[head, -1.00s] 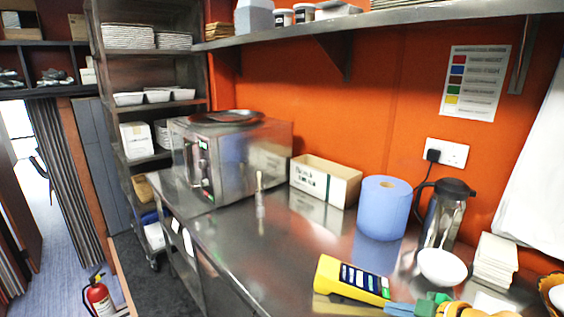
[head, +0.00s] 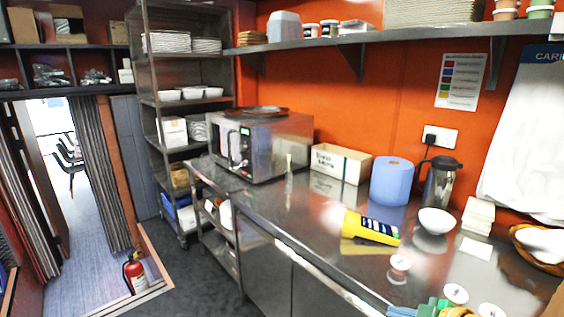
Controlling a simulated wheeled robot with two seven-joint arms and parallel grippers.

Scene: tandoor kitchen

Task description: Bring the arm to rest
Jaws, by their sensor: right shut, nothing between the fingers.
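My right gripper (head: 402,311) shows at the bottom edge, with blue, green and orange parts. It is shut and holds nothing. It is low in the picture, nearer to me than the yellow handheld device (head: 370,228) on the steel counter (head: 335,262). Most of my right arm is cut off by the bottom edge. My left gripper is not in view.
Small round white-topped items (head: 399,264) stand close to my right gripper. A white bowl (head: 436,221), a blue paper roll (head: 391,181), a steel jug (head: 440,183) and a microwave (head: 262,146) stand farther back.

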